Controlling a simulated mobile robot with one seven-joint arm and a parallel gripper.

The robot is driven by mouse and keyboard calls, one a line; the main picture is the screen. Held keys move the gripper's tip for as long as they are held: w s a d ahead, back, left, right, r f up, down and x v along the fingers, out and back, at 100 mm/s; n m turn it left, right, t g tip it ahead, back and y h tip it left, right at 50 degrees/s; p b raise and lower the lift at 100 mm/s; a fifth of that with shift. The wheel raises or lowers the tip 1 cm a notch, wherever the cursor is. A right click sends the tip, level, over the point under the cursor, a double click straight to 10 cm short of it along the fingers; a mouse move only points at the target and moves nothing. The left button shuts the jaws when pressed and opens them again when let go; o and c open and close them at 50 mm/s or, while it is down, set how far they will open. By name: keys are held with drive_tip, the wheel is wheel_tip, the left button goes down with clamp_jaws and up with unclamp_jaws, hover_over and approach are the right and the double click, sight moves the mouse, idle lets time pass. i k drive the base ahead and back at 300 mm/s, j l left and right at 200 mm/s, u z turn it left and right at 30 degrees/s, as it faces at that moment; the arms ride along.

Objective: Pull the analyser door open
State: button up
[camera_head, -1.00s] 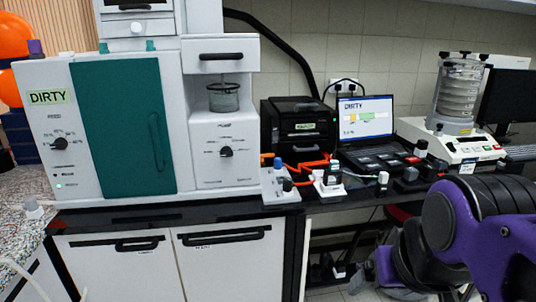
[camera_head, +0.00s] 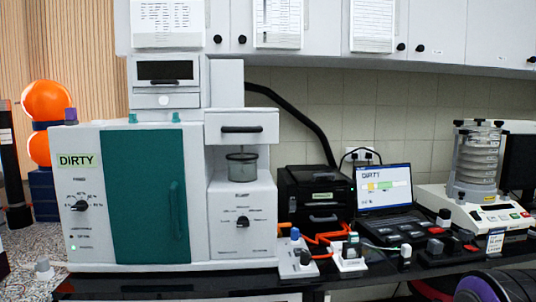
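The analyser (camera_head: 86,150) is a white machine at the left of the head view, with a "DIRTY" label. Its green door (camera_head: 141,198) is at the front and looks closed, flush with the body. A vertical green handle (camera_head: 175,208) sits near the door's right edge. A purple and dark part of my arm shows at the bottom right corner, far to the right of the door. My gripper is not in view.
A black box printer (camera_head: 312,196), a laptop (camera_head: 384,190) and a sieve shaker (camera_head: 476,170) stand to the right on the dark bench. Small bottles and orange cable lie in front. Orange spheres (camera_head: 47,100) stand at left. Wall cupboards (camera_head: 455,35) hang above.

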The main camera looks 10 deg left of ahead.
sight(144, 169)
drive_tip(key=u, duration=1.35)
